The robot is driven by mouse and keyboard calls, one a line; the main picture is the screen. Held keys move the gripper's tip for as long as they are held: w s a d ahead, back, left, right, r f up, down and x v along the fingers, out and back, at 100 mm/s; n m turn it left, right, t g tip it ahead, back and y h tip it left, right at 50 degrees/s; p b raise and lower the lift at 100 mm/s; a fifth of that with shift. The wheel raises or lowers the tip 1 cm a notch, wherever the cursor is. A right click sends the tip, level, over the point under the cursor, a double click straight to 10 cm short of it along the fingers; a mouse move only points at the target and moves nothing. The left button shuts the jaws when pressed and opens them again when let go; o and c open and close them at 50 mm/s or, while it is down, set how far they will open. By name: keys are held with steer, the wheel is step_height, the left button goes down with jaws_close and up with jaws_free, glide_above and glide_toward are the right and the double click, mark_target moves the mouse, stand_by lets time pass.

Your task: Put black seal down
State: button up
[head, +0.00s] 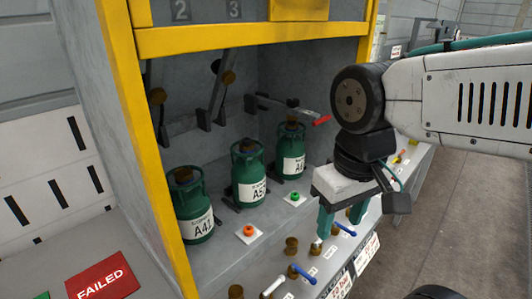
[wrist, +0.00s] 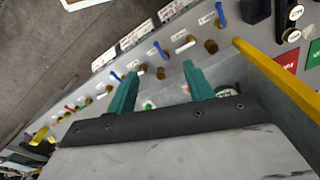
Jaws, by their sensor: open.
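My gripper (head: 339,228) has two green fingers, held apart over the sloped front panel of the yellow-framed station. In the wrist view the fingers (wrist: 160,70) are also apart, with a brass fitting on the panel showing between their tips and nothing clasped. I cannot make out a black seal in either view. Three green gas cylinders, labelled A41 (head: 194,212), A5-something (head: 249,178) and A-something (head: 291,155), stand upright in a row inside the station, left of my gripper. Their tops carry brownish caps.
The panel has several brass fittings (head: 291,246) and small handles, including a blue one (head: 303,274) and a white one (head: 273,287). An orange button (head: 249,231) and a green button (head: 295,197) sit before the cylinders. A yellow post (head: 150,170) and a red FAILED plate (head: 103,281) are at left.

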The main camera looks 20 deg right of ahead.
steer(key=w+d+f+n+h, duration=0.2)
steer(key=w+n+h, duration=0.25)
steer(key=w, duration=0.35)
steer(key=n+t, duration=1)
steer(key=n, duration=1.6)
glide_toward(246, 140)
steer(key=shift+n, duration=0.25)
steer(key=x, duration=0.8)
steer(key=shift+w+d, duration=0.1)
steer(key=c, duration=1.1)
